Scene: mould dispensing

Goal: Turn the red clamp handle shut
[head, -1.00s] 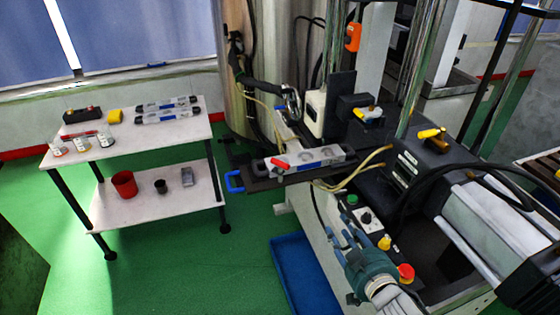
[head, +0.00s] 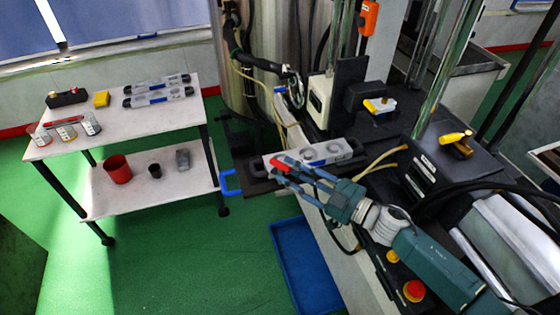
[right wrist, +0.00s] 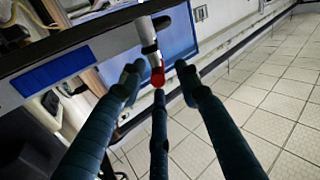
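The red clamp handle (head: 278,164) sits at the left front end of a pale grey mould (head: 318,154) with blue marks. The mould lies on a dark plate by the machine. My right gripper (head: 286,171) has its three fingers at the handle, coming from the right. In the right wrist view, the handle's red tip (right wrist: 157,77) on a grey stem lies between the spread fingertips (right wrist: 158,79). The fingers look open; I cannot tell whether any finger touches the handle. My left gripper is not in view.
A blue tray (head: 298,256) lies on the floor below the gripper. A white two-shelf trolley (head: 110,118) at the left holds jars, more moulds and a red cup (head: 117,169). A red stop button (head: 414,291) is below my right arm. Hoses run behind the mould.

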